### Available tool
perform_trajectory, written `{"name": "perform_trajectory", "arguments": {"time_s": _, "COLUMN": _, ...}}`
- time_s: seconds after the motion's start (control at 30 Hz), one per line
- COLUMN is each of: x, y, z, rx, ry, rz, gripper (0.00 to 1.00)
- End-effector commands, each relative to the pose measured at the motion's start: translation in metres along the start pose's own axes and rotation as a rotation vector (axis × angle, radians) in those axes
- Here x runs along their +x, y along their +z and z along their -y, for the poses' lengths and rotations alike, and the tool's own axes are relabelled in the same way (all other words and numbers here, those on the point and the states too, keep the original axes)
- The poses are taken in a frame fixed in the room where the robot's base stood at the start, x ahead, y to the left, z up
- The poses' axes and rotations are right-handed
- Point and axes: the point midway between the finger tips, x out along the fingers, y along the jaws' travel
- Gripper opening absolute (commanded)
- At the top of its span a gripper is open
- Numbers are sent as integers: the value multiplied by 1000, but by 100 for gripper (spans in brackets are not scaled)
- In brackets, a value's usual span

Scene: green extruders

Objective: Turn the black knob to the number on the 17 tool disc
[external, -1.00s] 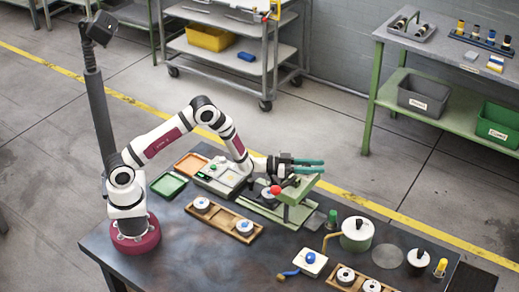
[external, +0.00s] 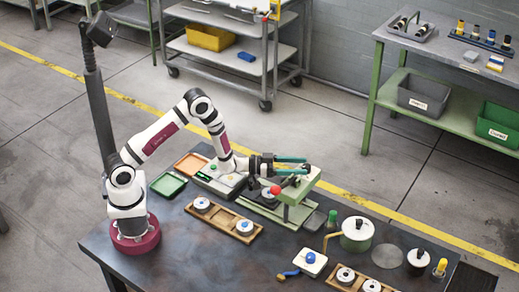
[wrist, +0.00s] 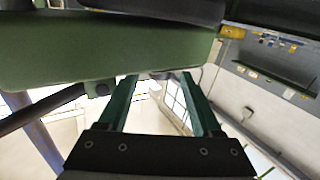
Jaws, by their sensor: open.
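My gripper (external: 306,164) has teal fingers, held level and apart with nothing between them, beside the upper part of a green press (external: 298,190) with a red ball handle (external: 275,190). In the wrist view the fingers (wrist: 157,78) are spread under a green block (wrist: 110,50). White discs with dark or blue centres lie in a left wooden tray (external: 217,227) and a front wooden tray (external: 333,283). A white disc (external: 418,259) with a black top stands at the right. Numbers are too small to read, so I cannot tell which disc is 17 or which knob is meant.
A green pot (external: 357,234) with a white lid stands right of the press. A white box (external: 310,263) with a blue knob sits in front. Green (external: 169,185) and orange (external: 190,163) trays lie near my base.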

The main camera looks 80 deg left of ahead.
Motion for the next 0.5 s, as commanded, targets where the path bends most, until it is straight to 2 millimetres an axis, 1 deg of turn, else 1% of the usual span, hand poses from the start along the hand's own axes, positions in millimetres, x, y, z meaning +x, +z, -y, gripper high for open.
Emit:
{"name": "perform_trajectory", "arguments": {"time_s": 0.1, "x": -27, "y": 0, "z": 1, "rx": -3, "ry": -3, "rz": 1, "gripper": 67}}
{"name": "perform_trajectory", "arguments": {"time_s": 0.3, "x": -70, "y": 0, "z": 1, "rx": -2, "ry": -4, "rz": 1, "gripper": 67}}
{"name": "perform_trajectory", "arguments": {"time_s": 0.4, "x": -87, "y": 0, "z": 1, "rx": 0, "ry": -4, "rz": 1, "gripper": 67}}
{"name": "perform_trajectory", "arguments": {"time_s": 0.5, "x": -98, "y": 0, "z": 1, "rx": 0, "ry": -2, "rz": 0, "gripper": 67}}
